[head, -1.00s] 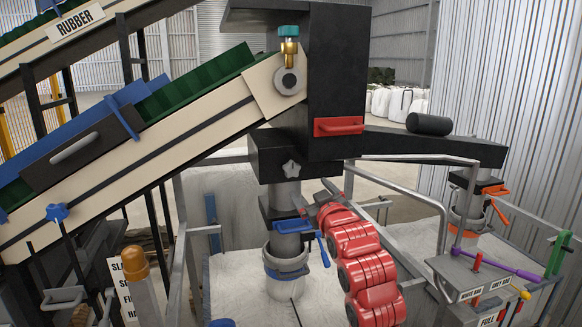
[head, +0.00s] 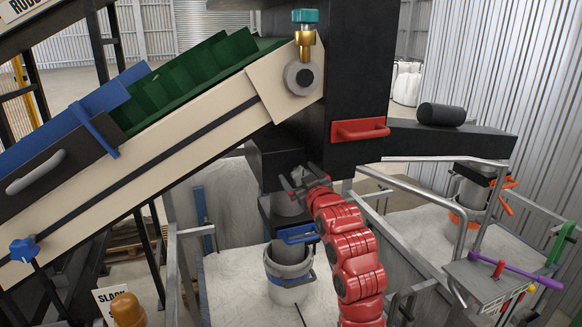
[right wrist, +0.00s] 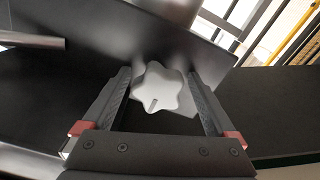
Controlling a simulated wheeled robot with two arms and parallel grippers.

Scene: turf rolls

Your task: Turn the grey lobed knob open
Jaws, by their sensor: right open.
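The grey lobed knob (right wrist: 158,90) shows in the right wrist view as a pale, rounded star shape with a short dark mark near its lower edge. It sits on the black housing. My right gripper (right wrist: 160,76) is open, with one finger on each side of the knob; I cannot tell whether either finger touches it. In the head view my right gripper (head: 293,180) is at the lower front of the black housing (head: 350,85) and largely hides the knob. My left gripper is not in view.
A red handle (head: 360,129) is on the housing above my right arm. A blue-handled valve (head: 298,234) and pipe are below the gripper. The cream conveyor (head: 180,150) slopes down to the left. A metal railing (head: 430,200) stands to the right of my arm.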

